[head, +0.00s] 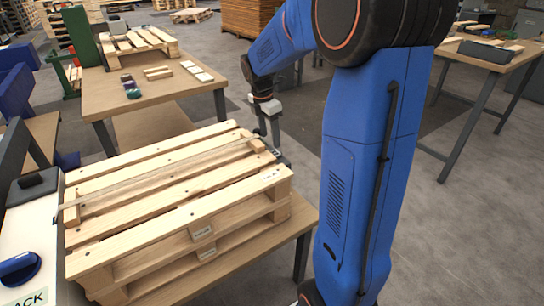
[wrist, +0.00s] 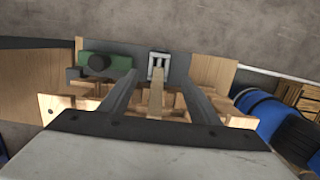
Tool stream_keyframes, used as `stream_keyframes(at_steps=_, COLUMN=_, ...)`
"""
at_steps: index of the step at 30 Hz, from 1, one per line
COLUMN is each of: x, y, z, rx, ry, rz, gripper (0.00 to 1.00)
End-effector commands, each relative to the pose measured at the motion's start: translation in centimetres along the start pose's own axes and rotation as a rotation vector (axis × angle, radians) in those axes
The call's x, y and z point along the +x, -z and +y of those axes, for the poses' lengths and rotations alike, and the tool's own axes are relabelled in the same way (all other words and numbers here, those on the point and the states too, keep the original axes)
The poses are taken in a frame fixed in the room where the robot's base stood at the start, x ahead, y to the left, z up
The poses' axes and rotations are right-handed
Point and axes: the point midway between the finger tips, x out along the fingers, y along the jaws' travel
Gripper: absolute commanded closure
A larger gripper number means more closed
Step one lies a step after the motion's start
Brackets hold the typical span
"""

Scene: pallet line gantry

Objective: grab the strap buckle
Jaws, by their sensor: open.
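The strap buckle (wrist: 158,66) is a small pale metal frame with dark slots. In the wrist view it lies ahead of and between my fingertips, apart from both. A tan strap (wrist: 156,98) runs from it back between the fingers. In the head view the strap (head: 150,177) lies across the top of the stacked wooden pallets (head: 225,211). My gripper (head: 276,150) is at the pallets' far right end in the head view; the buckle is hard to make out there. In the wrist view my gripper (wrist: 158,80) is open, with nothing between its fingertips except the view of the strap.
The pallets rest on a wooden table (head: 303,212). A green block with a black knob (wrist: 118,62) sits beside the buckle in the wrist view. Another table (head: 195,88) behind carries small items and a pallet. Open floor (head: 470,215) lies to the right.

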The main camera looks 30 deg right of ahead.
Motion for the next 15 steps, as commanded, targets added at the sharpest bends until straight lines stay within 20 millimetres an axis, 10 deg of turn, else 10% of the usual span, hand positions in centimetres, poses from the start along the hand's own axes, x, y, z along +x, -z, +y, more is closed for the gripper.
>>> stream_keyframes(at_steps=15, x=5.0, y=0.1, z=0.2, rx=-0.001, ry=0.002, rz=0.000, gripper=0.44)
